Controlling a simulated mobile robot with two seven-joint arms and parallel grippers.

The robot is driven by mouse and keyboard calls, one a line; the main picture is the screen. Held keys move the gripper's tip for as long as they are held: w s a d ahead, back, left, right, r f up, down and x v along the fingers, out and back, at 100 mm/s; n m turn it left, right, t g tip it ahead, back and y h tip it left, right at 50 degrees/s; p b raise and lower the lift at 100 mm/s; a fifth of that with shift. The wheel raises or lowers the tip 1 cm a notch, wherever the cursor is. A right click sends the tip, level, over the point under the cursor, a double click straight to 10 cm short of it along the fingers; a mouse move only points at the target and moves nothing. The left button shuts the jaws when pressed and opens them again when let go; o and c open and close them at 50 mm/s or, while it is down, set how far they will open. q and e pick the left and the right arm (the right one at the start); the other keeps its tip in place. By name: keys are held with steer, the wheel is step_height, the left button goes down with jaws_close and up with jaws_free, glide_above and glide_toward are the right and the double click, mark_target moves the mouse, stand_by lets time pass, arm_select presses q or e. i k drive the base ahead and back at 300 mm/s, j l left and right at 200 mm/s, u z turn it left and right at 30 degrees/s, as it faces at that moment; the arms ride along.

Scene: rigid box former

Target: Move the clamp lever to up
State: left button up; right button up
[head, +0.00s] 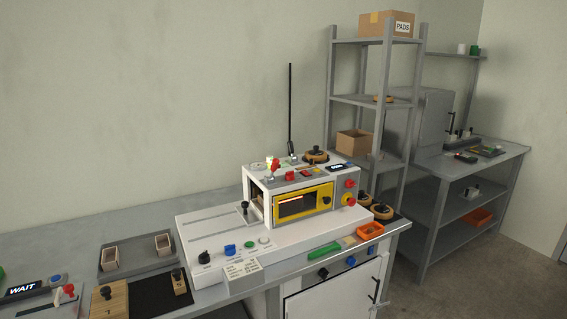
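The white box former (215,225) stands on the grey workbench, with a yellow-framed window (303,202) on its front. A short upright black-knobbed lever (244,209) stands at the left of its raised housing. A small red-topped handle (272,166) stands on top of the housing. A red-knobbed handle (69,290) shows on a unit at the lower left. I cannot tell from their labels which is the clamp lever. Neither of my grippers is in view.
A black knob, a blue knob and buttons sit on the machine's front left. An orange bin (369,231) is at the bench's right end. A grey tray (135,262) holds two small boxes. A WAIT display (33,289) is at lower left. Shelving (375,100) stands behind right.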

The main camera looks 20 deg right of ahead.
mark_target(275, 162)
steer(key=i+z, duration=0.25)
steer(key=z, duration=0.2)
steer(key=i+j+z, duration=0.2)
steer(key=z, duration=0.2)
steer(key=i+j+z, duration=0.2)
steer(key=z, duration=0.25)
steer(key=i, duration=0.05)
